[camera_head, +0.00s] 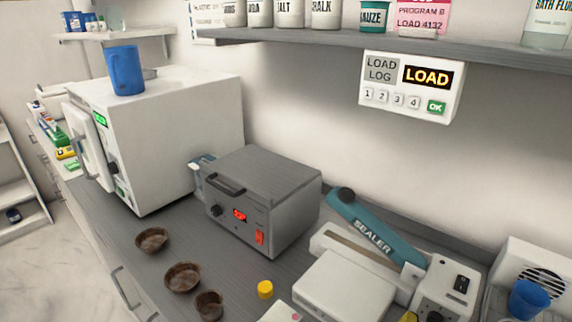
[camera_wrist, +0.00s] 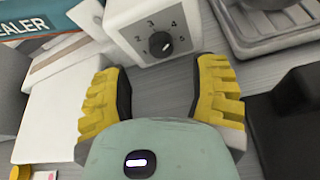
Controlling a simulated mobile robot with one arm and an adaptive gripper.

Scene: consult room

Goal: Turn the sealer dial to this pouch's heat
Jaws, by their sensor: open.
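The sealer (camera_head: 375,235) stands at the right of the counter, with a teal lever marked SEALER and a white control box (camera_head: 447,287). In the wrist view its dial (camera_wrist: 160,43) is a black knob ringed by the numbers 1 to 5. I cannot tell surely which number its small pale mark points at. My gripper (camera_wrist: 163,85) is open and empty, its yellow fingers apart, with the dial beyond the gap between them and not touched. A pale sheet with pink print (camera_head: 282,313), perhaps the pouch, lies at the counter's front; its print is unreadable.
A grey steel box (camera_head: 262,195) with a red display stands left of the sealer, beside a white autoclave (camera_head: 165,130). Brown bowls (camera_head: 183,278) and a yellow cap (camera_head: 265,289) lie in front. A blue cup (camera_head: 528,299) is at right. A LOAD panel (camera_head: 412,87) hangs above.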

